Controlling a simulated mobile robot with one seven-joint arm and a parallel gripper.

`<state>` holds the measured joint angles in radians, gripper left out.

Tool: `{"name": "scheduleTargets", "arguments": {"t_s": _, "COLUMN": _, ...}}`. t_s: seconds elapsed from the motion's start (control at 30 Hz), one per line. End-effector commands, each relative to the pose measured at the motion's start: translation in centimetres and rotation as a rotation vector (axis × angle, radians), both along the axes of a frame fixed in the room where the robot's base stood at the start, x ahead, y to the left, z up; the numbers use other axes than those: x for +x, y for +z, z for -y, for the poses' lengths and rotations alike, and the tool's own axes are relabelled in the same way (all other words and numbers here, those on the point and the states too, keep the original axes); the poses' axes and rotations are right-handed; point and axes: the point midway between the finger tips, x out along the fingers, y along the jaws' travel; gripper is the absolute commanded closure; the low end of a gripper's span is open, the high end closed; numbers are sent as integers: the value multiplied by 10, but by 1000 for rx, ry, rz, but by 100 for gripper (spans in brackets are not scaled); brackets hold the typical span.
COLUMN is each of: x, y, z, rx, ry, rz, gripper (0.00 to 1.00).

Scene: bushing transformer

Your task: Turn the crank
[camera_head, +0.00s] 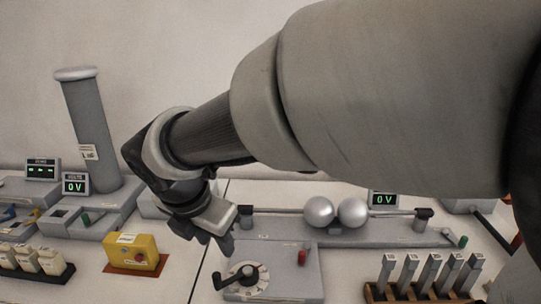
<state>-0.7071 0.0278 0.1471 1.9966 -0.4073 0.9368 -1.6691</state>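A crank (219,281) with a dark handle sits at the left side of a round pale dial (247,275) on a grey box near the bottom middle. The handle stub points up at the dial's left. My gripper (212,240) hangs above and a little left of the dial, pointing down. It appears apart from the crank, with no object visible in it. Its fingers are small and dark here, and the gap between them is not clear.
Two metal spheres (335,212) stand on the bench behind the dial box, near a 0 V display (384,199). A red knob (302,258) is right of the dial. A yellow box (137,253) is at left, and a rack (420,292) of grey pieces is lower right.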

Motion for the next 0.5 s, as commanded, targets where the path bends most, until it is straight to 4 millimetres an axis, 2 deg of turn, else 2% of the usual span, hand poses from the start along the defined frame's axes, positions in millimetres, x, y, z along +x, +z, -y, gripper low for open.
{"name": "scheduleTargets", "arguments": {"t_s": 0.03, "x": -3, "y": -9, "z": -18, "rx": -43, "ry": 108, "rz": -6, "gripper": 64}}
{"name": "scheduleTargets", "arguments": {"t_s": 0.13, "x": -6, "y": -16, "z": -34, "rx": -92, "ry": 231, "rz": -8, "gripper": 64}}
{"name": "scheduleTargets", "arguments": {"t_s": 0.33, "x": 0, "y": -34, "z": -37, "rx": -108, "ry": 263, "rz": -11, "gripper": 64}}
{"name": "scheduleTargets", "arguments": {"t_s": 0.5, "x": 12, "y": -66, "z": -34, "rx": -108, "ry": 261, "rz": -12, "gripper": 64}}
